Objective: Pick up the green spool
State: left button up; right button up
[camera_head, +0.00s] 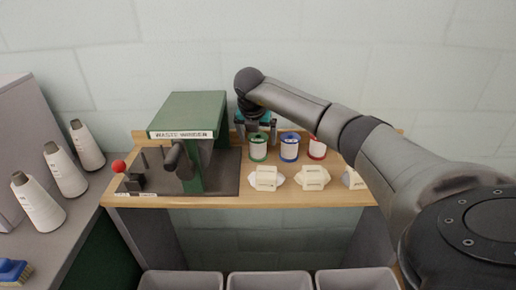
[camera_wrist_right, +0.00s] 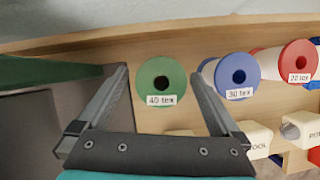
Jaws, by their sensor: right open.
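The green spool (camera_head: 258,148) stands upright on the wooden bench, left of the blue spool (camera_head: 289,147) and the red spool (camera_head: 317,146). In the right wrist view its green top (camera_wrist_right: 162,80) carries a label reading 40 tex. My right gripper (camera_head: 258,130) hangs just above and behind the green spool in the head view. In the right wrist view its two fingers (camera_wrist_right: 163,88) are spread, one on each side of the green spool, with gaps between. The jaws are empty. My left gripper is out of view.
A green waste winder (camera_head: 203,112) stands close left of the green spool. Pale labelled blocks (camera_head: 265,178) sit along the bench's front edge. In the right wrist view the blue spool (camera_wrist_right: 237,75) is close beside the right finger. Grey bins (camera_head: 268,281) stand below; white cones (camera_head: 63,170) are at left.

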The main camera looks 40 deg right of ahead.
jog(key=shift+b+x, duration=0.3)
jog(key=shift+x, duration=1.45)
jog(key=shift+d, duration=0.1)
jog(key=c, duration=1.3)
jog(key=shift+c, duration=0.2)
jog(key=shift+r, duration=0.15)
